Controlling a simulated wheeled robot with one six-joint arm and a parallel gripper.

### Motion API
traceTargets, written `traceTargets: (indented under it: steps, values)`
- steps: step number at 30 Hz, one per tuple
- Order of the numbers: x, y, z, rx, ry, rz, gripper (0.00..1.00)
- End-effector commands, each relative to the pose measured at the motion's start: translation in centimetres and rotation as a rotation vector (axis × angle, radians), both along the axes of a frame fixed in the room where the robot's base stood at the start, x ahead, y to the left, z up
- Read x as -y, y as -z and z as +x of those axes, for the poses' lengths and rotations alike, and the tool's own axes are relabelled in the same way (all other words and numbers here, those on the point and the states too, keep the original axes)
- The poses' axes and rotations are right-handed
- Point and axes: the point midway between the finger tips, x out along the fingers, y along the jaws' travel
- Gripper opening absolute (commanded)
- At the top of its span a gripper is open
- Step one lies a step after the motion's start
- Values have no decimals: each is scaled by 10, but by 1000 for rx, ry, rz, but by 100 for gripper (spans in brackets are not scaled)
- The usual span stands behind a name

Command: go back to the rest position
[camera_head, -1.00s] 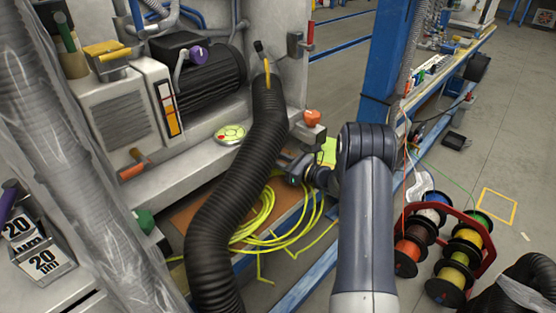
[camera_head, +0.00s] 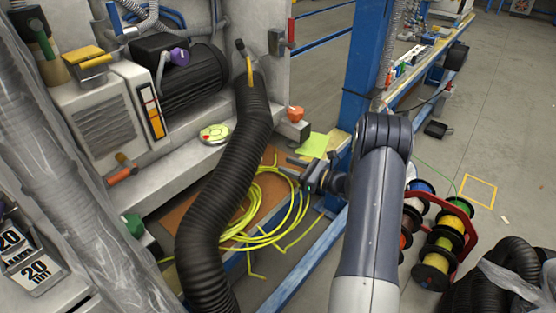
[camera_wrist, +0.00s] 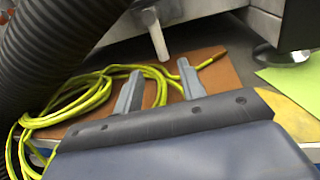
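My gripper (camera_head: 291,168) is at the end of my bent grey arm, pointing left over the front edge of the bench. In the wrist view my gripper (camera_wrist: 157,82) shows two grey fingers spread apart with nothing between them. Coiled yellow-green cable (camera_head: 249,237) lies just left of and below it on a brown board. The cable (camera_wrist: 90,94) also shows behind and to the left of the fingers in the wrist view. I cannot tell the exact gap between the fingers and the cable.
A thick black corrugated hose (camera_head: 222,180) stands left of my gripper. A blue post (camera_head: 365,75) rises behind my arm. Cable spools on a red rack (camera_head: 462,235) and a black hose bundle (camera_head: 500,280) are at the right. Open floor (camera_head: 515,130) lies beyond.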

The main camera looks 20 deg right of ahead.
Motion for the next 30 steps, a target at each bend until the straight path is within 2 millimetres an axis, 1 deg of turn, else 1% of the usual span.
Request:
traceTargets:
  steps: [3, 6, 13, 17, 20, 30]
  values:
    - [5, 0, -6, -1, -1, 0, 38]
    - [6, 1, -7, -1, -1, 0, 38]
    - [6, 1, -6, -1, -1, 0, 38]
    - [1, 1, -2, 1, -3, -1, 38]
    - [-8, 2, 6, 1, -4, -1, 38]
    - [-51, 2, 49, 2, -4, -1, 38]
